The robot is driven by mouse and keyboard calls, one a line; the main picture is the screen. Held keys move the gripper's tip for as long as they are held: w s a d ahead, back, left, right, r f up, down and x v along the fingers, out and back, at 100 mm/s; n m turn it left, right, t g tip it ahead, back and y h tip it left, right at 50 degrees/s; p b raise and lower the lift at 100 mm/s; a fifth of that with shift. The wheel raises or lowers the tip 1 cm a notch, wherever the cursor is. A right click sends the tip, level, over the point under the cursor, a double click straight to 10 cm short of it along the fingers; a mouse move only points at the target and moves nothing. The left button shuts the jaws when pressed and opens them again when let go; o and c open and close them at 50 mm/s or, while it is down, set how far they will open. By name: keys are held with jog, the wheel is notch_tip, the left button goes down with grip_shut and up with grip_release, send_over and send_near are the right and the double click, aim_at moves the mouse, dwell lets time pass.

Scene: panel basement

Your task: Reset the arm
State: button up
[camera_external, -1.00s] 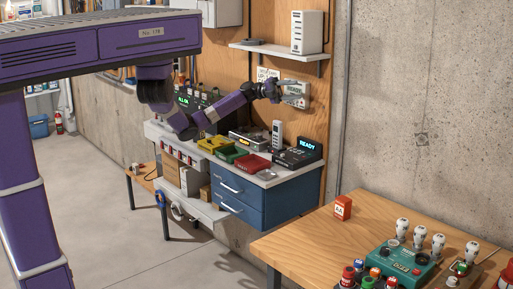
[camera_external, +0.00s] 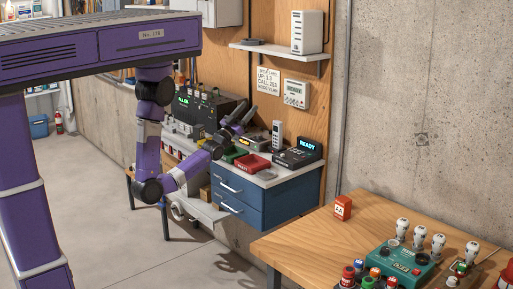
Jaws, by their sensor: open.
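My arm (camera_external: 148,150) hangs down from the purple overhead beam and bends at a low elbow in front of the workbench. From the elbow the forearm rises to the right. My gripper (camera_external: 250,118) is over the bench with its two dark fingers spread apart and nothing visible between them. It is in front of the wooden back panel, apart from the wall devices. The gripper and forearm hide part of the bench top, including most of the yellow tray's place.
The workbench (camera_external: 290,180) carries a red tray (camera_external: 253,162), a green tray (camera_external: 235,155), a black device reading READY (camera_external: 300,152) and an upright remote (camera_external: 277,134). A wall panel (camera_external: 296,94) and a sign (camera_external: 268,82) hang behind. A wooden table (camera_external: 310,240) stands front right.

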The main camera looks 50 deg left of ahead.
jog(key=s+a+f+g, duration=0.2)
jog(key=s+f+g, duration=0.3)
jog(key=s+f, duration=0.7)
jog(key=s+a+f+g, duration=0.1)
jog(key=s+f+g, duration=0.5)
jog(key=s, duration=0.9)
notch_tip(320, 180, down, 37)
jog(key=b, duration=3.6)
jog(key=shift+a+f+n+t+h+b, duration=0.15)
jog(key=shift+n+t+h+b, duration=0.25)
